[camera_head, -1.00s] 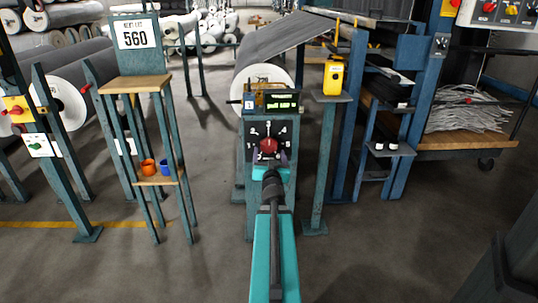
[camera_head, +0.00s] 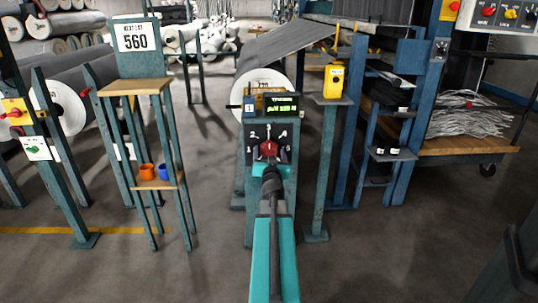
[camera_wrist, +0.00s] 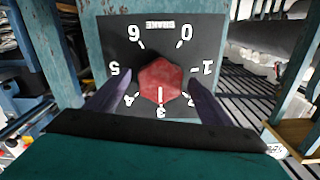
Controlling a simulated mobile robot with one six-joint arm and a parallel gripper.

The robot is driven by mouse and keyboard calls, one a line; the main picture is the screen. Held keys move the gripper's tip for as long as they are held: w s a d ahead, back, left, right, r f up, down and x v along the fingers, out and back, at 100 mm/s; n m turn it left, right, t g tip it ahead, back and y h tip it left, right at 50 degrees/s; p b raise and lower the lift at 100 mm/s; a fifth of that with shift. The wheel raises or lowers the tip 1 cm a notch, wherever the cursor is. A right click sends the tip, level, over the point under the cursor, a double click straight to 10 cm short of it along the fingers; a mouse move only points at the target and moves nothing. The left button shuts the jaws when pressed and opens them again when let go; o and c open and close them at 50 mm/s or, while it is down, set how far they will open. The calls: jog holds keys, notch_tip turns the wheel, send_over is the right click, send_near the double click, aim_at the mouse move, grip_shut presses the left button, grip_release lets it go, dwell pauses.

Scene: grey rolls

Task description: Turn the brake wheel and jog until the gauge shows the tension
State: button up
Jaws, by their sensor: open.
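The brake wheel is a red six-sided knob (camera_wrist: 161,82) on a black dial plate (camera_wrist: 212,38) marked BRAKE, with numbers 0 to 6. Its white pointer line is at 3. In the head view the knob (camera_head: 268,149) sits on the teal stand's front. My gripper (camera_wrist: 160,77) is open, with one dark finger on each side of the knob; I cannot tell whether they touch it. It also shows in the head view (camera_head: 269,161). The gauge display (camera_head: 282,105) above the dial has green text, too small to read surely. A sign (camera_head: 138,37) reads NEXT LOT 560.
A yellow device (camera_head: 334,80) stands on a post shelf to the right. A wooden-topped stand (camera_head: 135,87) at left holds orange and blue cups below. A switch panel (camera_head: 508,13) with red and yellow knobs is at upper right. Grey floor is open in front.

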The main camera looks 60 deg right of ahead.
jog(key=c, duration=1.1)
jog(key=shift+o, duration=0.2)
jog(key=shift+a, duration=0.1)
jog(key=shift+n, duration=0.5)
jog(key=n, duration=0.2)
jog(key=shift+s+d+n, duration=0.1)
jog(key=shift+d+n, duration=0.15)
jog(key=shift+n, duration=0.05)
jog(key=n, duration=0.5)
jog(key=shift+s+r+b, duration=0.1)
jog(key=shift+r+b, duration=0.05)
jog(key=shift+b, duration=0.25)
jog(key=shift+d, duration=0.1)
